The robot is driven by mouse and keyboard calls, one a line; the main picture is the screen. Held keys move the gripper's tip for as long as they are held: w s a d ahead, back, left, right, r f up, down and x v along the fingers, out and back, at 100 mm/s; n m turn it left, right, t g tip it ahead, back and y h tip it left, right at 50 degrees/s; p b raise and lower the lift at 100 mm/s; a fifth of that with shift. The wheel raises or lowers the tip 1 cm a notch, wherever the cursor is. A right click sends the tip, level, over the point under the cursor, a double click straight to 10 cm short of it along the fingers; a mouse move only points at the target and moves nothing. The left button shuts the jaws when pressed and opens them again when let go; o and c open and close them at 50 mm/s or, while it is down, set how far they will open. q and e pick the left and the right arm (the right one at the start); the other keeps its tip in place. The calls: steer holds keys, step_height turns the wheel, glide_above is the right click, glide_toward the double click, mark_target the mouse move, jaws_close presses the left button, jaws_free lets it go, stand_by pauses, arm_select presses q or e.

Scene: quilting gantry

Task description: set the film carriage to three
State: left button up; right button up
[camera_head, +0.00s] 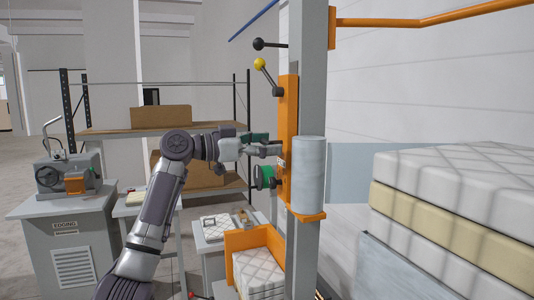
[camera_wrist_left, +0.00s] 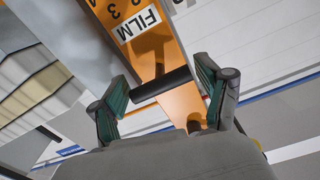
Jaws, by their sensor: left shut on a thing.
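The film carriage is an orange bracket (camera_head: 287,190) on the grey upright post, with a pale blue-grey film roll (camera_head: 308,172) at its right. My left gripper (camera_head: 277,148) reaches in from the left to the front of the carriage. In the left wrist view, its teal fingers (camera_wrist_left: 163,88) are shut on the ends of a dark cylindrical handle (camera_wrist_left: 160,84). Behind the handle, the orange plate (camera_wrist_left: 148,45) bears a FILM label (camera_wrist_left: 138,22) and upside-down numbers, among them 2 and 3. The carriage's exact setting cannot be read. My right gripper is not in view.
A yellow-knobbed lever (camera_head: 266,73) and a black-knobbed lever (camera_head: 268,44) are above. Stacked quilted mattresses (camera_head: 455,200) stand at the right. A grey edging machine (camera_head: 68,178) and a shelf rack (camera_head: 150,128) stand at the left.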

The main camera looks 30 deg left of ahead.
arm_select(q)
steer(key=shift+a+r, duration=0.1)
steer(key=shift+r, duration=0.4)
steer(key=o, duration=1.3)
steer(key=shift+r, duration=0.1)
steer(key=o, duration=0.4)
steer(key=shift+c, duration=0.2)
steer(key=shift+f, duration=0.2)
steer(key=shift+s+a+f, duration=0.1)
steer(key=shift+s+a, duration=0.1)
steer(key=shift+s, duration=0.1)
steer(key=v, duration=1.1)
